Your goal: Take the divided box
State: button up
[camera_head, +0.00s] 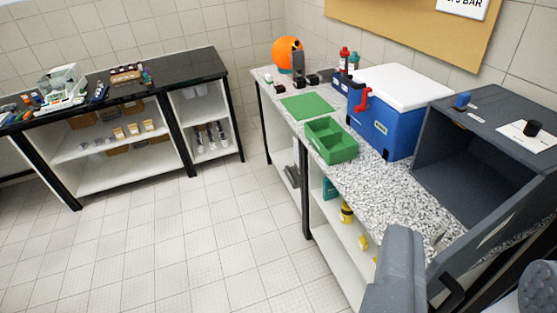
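The divided box (332,148) is green and open-topped, with an inner wall parting it into compartments. It stands upright on the speckled worktop (373,176), near its left edge, and looks empty. A flat green mat (307,106) lies just behind it. Smooth grey parts at the bottom right look like my own arm and cover the near end of the worktop. I make out no gripper fingertips, and nothing touches the box.
A blue cooler (387,125) with a white lid and red handle stands close right of the box. A grey open-fronted cabinet (470,150) is nearer at right. An orange ball (287,53) and bottles stand behind. The tiled floor (190,240) at left is clear.

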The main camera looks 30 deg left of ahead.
aim_at(332, 143)
jog(key=z, duration=0.25)
jog(key=k, duration=0.3)
jog(key=u, duration=0.9)
jog(key=i, duration=1.35)
jog(key=z, duration=0.5)
jog(key=i, duration=1.05)
jog(key=z, duration=0.5)
